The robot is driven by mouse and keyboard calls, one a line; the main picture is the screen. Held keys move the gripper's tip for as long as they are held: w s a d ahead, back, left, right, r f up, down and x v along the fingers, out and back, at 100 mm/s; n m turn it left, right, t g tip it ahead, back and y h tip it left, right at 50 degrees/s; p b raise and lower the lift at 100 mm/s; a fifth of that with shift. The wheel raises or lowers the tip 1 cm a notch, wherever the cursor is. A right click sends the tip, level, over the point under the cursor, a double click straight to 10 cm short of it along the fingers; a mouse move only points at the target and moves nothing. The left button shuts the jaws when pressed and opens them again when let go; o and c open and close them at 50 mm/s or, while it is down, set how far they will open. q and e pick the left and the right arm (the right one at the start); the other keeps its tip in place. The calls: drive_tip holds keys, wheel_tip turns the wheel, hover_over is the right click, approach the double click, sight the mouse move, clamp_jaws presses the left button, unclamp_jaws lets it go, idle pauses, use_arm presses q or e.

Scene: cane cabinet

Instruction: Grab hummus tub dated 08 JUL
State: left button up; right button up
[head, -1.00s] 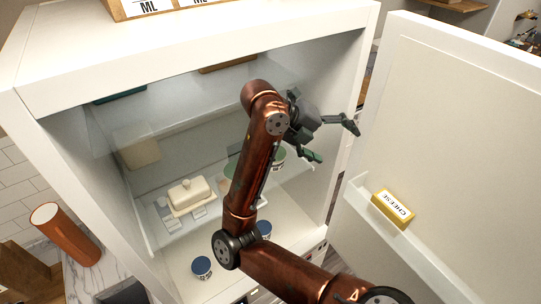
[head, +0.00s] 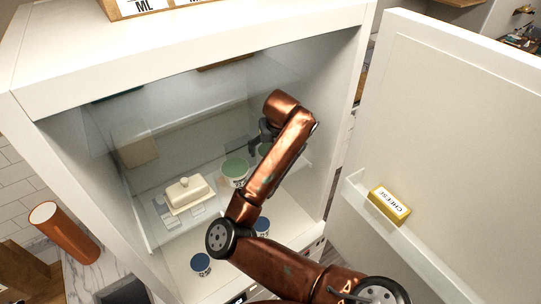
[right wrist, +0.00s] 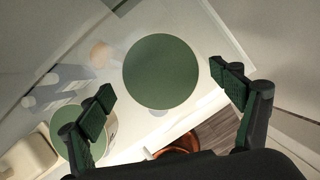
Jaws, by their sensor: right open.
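Two green-lidded tubs stand on the shelf inside the open white cabinet. The left tub (head: 235,168) has dark print on its side, too small to read. The right tub (head: 264,149) is partly hidden by my right arm and gripper. My right gripper (head: 256,138) is at the right tub, with its fingers partly hidden by the arm. In the right wrist view, the gripper (right wrist: 165,95) is open, with a round green lid (right wrist: 161,70) ahead between its fingers. A second green lid (right wrist: 70,122) lies partly behind the left finger. No date is legible. My left gripper is not in view.
A butter dish (head: 188,193) stands left of the tubs. Blue-lidded tubs (head: 201,264) stand lower in the cabinet. The clear upper shelf (head: 190,110) is above. The open door (head: 450,120) at right holds a cheese box (head: 389,204).

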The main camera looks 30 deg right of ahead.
drive_tip(key=shift+p+x, duration=0.35)
drive_tip(key=shift+x, duration=1.9)
drive_tip(key=shift+s, duration=0.15)
drive_tip(key=shift+c, duration=0.4)
drive_tip(key=c, duration=1.3)
drive_tip(key=shift+r, duration=0.1)
drive_tip(key=shift+c, duration=0.2)
